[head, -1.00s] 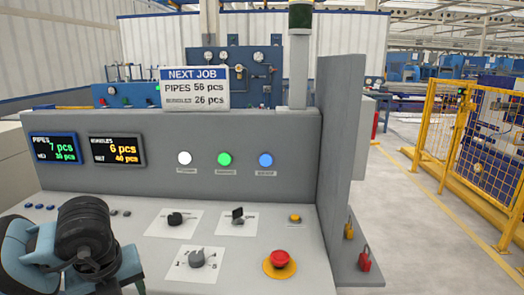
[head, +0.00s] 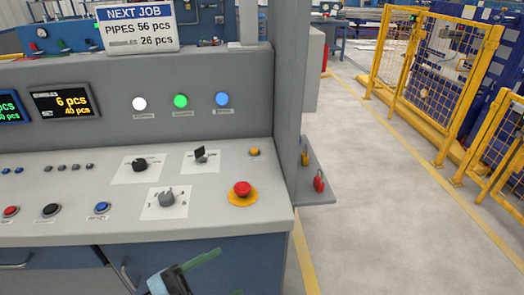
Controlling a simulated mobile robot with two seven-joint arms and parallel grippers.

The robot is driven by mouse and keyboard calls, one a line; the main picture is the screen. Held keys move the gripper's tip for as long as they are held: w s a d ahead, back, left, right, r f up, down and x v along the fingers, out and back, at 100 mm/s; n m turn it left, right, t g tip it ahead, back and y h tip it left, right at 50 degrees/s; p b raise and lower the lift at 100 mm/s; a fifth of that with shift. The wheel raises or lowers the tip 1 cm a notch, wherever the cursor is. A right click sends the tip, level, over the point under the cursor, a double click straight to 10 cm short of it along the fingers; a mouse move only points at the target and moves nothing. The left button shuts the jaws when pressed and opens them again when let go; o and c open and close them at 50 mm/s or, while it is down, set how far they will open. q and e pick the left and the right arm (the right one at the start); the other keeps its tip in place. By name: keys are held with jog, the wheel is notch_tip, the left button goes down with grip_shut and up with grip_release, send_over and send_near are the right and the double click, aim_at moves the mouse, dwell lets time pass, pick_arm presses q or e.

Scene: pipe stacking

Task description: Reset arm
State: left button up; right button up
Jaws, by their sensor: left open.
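My left gripper (head: 226,273) shows at the bottom edge of the head view, in front of the console's blue cabinet. It is open and holds nothing that I can see. One greenish finger points to the right; the other is mostly cut off by the frame. The rest of the left arm is out of view. My right gripper is not in view. The grey control console (head: 60,215) stands in front of me, its front edge above the gripper in the picture.
The console carries a red mushroom button (head: 242,189), a black rotary knob (head: 139,165), a grey selector (head: 166,199) and three lit buttons. Red and yellow padlocks hang on the right ledge (head: 316,196). Open floor (head: 390,200) lies to the right, before a yellow fence (head: 425,75).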

pick_arm(q)
jog(key=s+a+f+n+t+y+p, duration=0.1)
jog(key=a+f+n+t+y, duration=0.3)
jog(key=f+n+y, duration=0.25)
jog(key=s+a+f+n+t+y, duration=0.1)
jog(key=a+f+n+t+y, duration=0.25)
jog(key=f+n+y, duration=0.35)
jog(key=s+a+f+n+g+y, duration=0.2)
jog(key=s+f+g, duration=0.1)
jog(key=s+f, duration=0.4)
jog(key=s+a+f+n+g+y+p, duration=0.1)
jog(key=s+a+f+n+g+y, duration=0.1)
jog(key=s+f, duration=0.5)
jog(key=s+n+g, duration=0.1)
jog(key=s+g, duration=0.1)
jog(key=shift+s+a+f+n, duration=0.15)
jog(key=shift+s+a+n, duration=0.15)
jog(key=shift+a+n, duration=0.1)
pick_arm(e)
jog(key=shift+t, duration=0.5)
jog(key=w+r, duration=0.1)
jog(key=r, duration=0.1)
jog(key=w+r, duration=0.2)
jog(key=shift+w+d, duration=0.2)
